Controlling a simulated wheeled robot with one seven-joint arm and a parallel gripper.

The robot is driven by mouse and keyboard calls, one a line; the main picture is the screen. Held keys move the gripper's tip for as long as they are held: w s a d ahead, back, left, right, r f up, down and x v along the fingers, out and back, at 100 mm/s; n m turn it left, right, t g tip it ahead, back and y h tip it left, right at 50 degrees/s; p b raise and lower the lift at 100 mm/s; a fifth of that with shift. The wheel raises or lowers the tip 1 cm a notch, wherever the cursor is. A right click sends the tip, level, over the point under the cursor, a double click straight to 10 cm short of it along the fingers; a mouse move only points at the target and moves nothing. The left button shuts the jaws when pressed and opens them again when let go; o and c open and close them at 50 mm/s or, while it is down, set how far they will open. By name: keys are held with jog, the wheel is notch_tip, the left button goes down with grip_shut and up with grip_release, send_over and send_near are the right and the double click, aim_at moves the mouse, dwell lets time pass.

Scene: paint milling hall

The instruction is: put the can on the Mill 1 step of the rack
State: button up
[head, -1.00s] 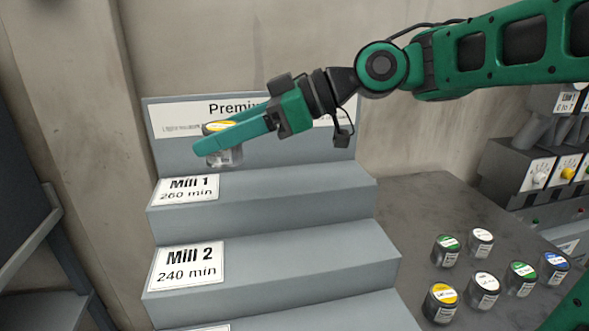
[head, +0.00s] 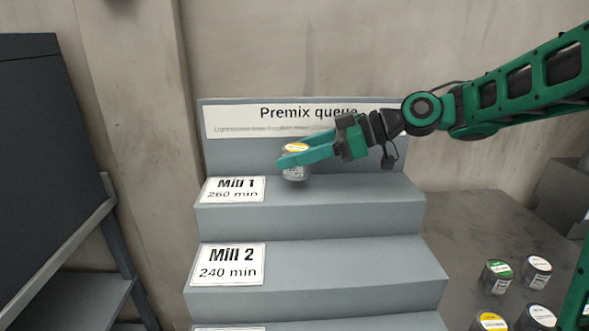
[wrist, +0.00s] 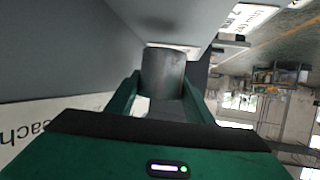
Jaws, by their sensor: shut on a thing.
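The can (head: 294,173) is small and grey with a yellow-and-white top. My gripper (head: 292,159) is shut on it, with the fingers pointing left. The can is upright in the head view, at the Mill 1 step (head: 340,192), right of the "Mill 1, 260 min" label (head: 234,190). Its bottom is at or just above the tread; I cannot tell whether it touches. In the wrist view the can (wrist: 163,72) sits between the two green fingers. The rack (head: 330,255) is a grey stair with a "Premix queue" board (head: 300,118) at the back.
The Mill 2 step (head: 350,258) is below, empty in view. Several other cans, such as a green-topped one (head: 498,275), stand on the dark table (head: 480,225) to the right. A dark cabinet (head: 50,170) stands left. The rest of the Mill 1 step is clear.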

aim_at(296, 168)
jog(key=shift+f, duration=1.65)
jog(key=o, duration=1.2)
jog(key=shift+c, duration=0.2)
jog(key=shift+d+r, duration=0.2)
jog(key=shift+d, duration=0.2)
jog(key=v, duration=1.1)
jog(key=shift+s, duration=0.15)
jog(key=shift+s, duration=0.1)
